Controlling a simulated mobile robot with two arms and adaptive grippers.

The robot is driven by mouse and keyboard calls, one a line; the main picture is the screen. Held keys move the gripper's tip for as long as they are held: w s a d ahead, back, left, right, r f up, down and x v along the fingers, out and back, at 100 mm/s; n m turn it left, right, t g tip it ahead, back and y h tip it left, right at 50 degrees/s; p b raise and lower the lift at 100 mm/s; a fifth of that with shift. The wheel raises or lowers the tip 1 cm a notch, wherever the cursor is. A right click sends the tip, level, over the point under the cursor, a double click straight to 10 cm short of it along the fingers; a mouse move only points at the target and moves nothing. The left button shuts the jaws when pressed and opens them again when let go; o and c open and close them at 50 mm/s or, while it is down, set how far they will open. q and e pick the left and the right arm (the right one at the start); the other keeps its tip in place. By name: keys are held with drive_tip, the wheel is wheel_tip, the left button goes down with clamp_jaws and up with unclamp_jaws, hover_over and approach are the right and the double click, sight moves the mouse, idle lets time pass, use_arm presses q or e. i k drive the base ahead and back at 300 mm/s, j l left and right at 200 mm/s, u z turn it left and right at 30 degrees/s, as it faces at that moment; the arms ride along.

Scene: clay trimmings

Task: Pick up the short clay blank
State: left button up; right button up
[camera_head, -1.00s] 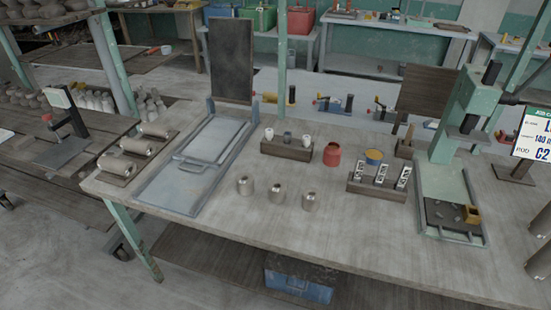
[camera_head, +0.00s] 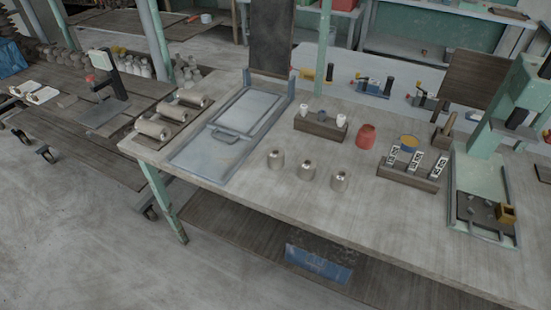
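Three short grey clay pieces with holes in their tops stand on the table's front middle: the left one (camera_head: 275,159), the middle one (camera_head: 306,170) and the right one (camera_head: 339,181). Three longer clay cylinders lie on their sides on a dark board at the table's left end: the near one (camera_head: 152,129), the middle one (camera_head: 173,113) and the far one (camera_head: 190,98). I cannot tell which of these is the short clay blank. Neither of my grippers is in view.
A grey sliding-tray frame (camera_head: 191,160) lies between the cylinders and standing pieces. Behind are a wooden block with small cups (camera_head: 320,128), a red jar (camera_head: 366,136) and a block with labelled tags (camera_head: 408,172). A green press (camera_head: 478,185) stands right. Floor in front is clear.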

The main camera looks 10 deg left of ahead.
sight(276, 158)
drive_tip(key=j+z, duration=0.2)
drive_tip(key=z, duration=0.3)
drive_tip(key=j+z, duration=0.25)
drive_tip(key=z, duration=0.2)
drive_tip(key=j+z, duration=0.15)
drive_tip(key=j, duration=0.25)
drive_tip(key=j+z, duration=0.15)
drive_tip(key=j, duration=0.3)
drive_tip(key=k+j+z, duration=0.15)
drive_tip(key=j, duration=0.25)
drive_tip(key=j+z, duration=0.15)
drive_tip(key=j, duration=0.25)
drive_tip(key=k+j+z, duration=0.15)
drive_tip(key=j, duration=0.25)
